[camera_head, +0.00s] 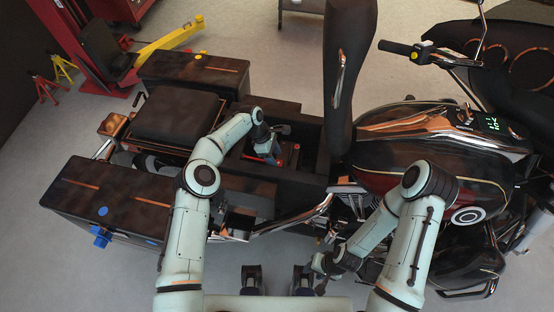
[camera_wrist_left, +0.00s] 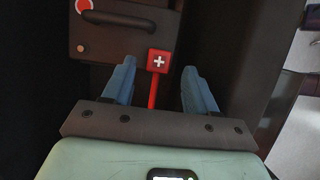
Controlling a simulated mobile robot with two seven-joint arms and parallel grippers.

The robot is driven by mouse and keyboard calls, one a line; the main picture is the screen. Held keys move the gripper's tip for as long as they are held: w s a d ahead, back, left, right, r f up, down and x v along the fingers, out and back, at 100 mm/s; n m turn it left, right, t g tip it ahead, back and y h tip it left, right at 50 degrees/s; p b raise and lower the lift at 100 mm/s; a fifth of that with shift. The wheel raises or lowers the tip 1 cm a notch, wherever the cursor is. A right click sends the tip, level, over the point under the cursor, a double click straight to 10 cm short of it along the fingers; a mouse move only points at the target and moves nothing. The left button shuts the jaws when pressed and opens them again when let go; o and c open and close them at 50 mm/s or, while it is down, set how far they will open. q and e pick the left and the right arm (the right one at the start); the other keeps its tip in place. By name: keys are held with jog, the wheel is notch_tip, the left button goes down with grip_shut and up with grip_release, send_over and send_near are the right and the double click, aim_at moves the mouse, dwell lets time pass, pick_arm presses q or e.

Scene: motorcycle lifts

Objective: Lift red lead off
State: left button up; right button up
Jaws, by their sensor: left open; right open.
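The red lead (camera_wrist_left: 153,92) shows in the left wrist view as a red strip ending in a red square tag with a white plus. It lies between my left gripper's two blue fingers (camera_wrist_left: 158,75), which are apart and not closed on it; the tag sits just beyond the fingertips. In the head view my left gripper (camera_head: 270,152) reaches down into the open bay under the raised seat (camera_head: 350,75), and a little red shows beside it. How far the lead is below the fingers is hard to tell. My right gripper (camera_head: 320,270) is open and empty, low beside the motorcycle.
A dark battery-like block (camera_wrist_left: 125,35) with a red-and-white round mark lies beyond the fingers. Dark bay walls stand close on both sides. The fuel tank (camera_head: 405,150) is to the right, a saddlebag (camera_head: 105,200) to the left. A red and yellow lift (camera_head: 160,50) stands behind.

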aim_at(279, 163)
pick_arm(q)
jog(key=shift+x, duration=1.5)
jog(key=shift+c, duration=0.3)
grip_shut()
jog(key=shift+r, duration=0.15)
jog(key=shift+w+a+r+h, duration=0.2)
jog(key=shift+w+r+h, duration=0.05)
jog(key=shift+r+h, duration=0.45)
notch_tip(279, 163, up, 6)
jog(key=w+a+g+h+p, duration=0.1)
jog(key=a+h+p, duration=0.2)
jog(key=h+p, duration=0.2)
jog(key=p, duration=0.3)
jog(key=shift+w+h, duration=0.2)
jog(key=shift+h, duration=0.1)
pick_arm(e)
jog(key=w+r+t, duration=0.1)
jog(key=w+r, duration=0.6)
jog(key=r, duration=0.3)
jog(key=shift+w+r, duration=0.15)
